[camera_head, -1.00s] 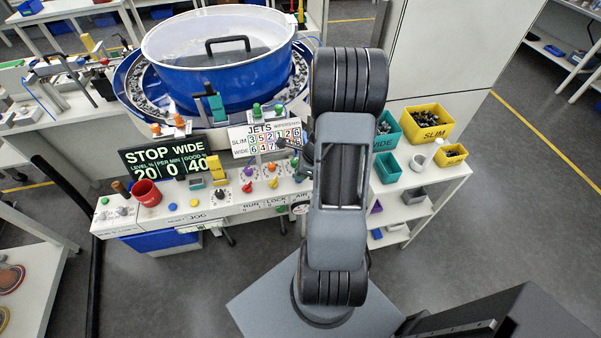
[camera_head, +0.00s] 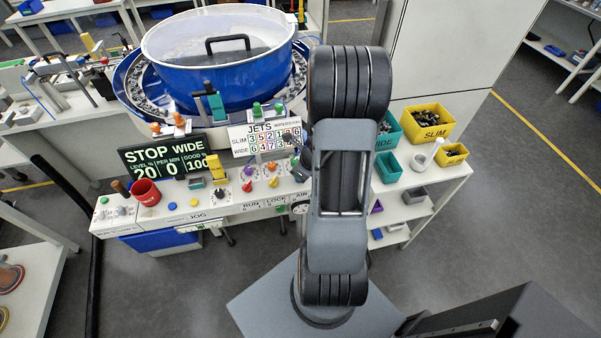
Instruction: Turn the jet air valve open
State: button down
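An AIR label (camera_head: 302,196) sits on the white front panel, just left of my arm. Below it is a small round dial (camera_head: 300,208), partly covered by my arm. I cannot make out a valve handle or which way it is turned. My gripper (camera_head: 299,165) shows only as a dark shape at the left edge of my arm, above the right end of the console. Its fingers are mostly hidden, and I cannot tell whether it touches anything.
The console (camera_head: 225,200) carries colored knobs, a red cup (camera_head: 146,191) and a STOP WIDE display (camera_head: 164,160). A JETS chart (camera_head: 265,140) stands behind. The blue bowl (camera_head: 215,75) is at the back. Yellow bins (camera_head: 427,122) and teal bins (camera_head: 389,168) stand right of my arm.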

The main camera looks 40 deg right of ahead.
dwell(0.3)
jog(key=c, duration=1.2)
grip_release()
jog(key=p+v, duration=0.3)
jog(key=v, duration=1.1)
jog(key=shift+p, duration=0.4)
jog(key=shift+w+f, duration=0.1)
